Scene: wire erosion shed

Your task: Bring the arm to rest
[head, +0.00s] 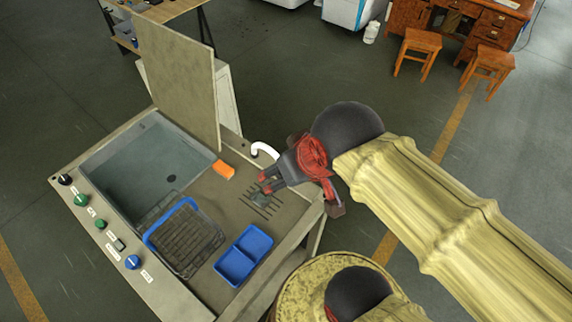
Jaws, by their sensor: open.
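My arm (430,215), in a yellowish cover, reaches in from the lower right in the head view. My gripper (266,188), dark with red parts, is open at its end. It is over the right part of the sink bench, by a small dark slotted grate. The fingertips point left and down. I see nothing held between them, though they are small in this view. I cannot tell how high they are above the bench top.
The bench (214,200) has a sink basin (150,165), a blue-rimmed wire basket (185,240), a blue two-part tray (243,256), an orange block (223,169), a white curved pipe (264,149) and an upright panel (180,80). Stools (418,45) and a desk stand far right. Floor between is clear.

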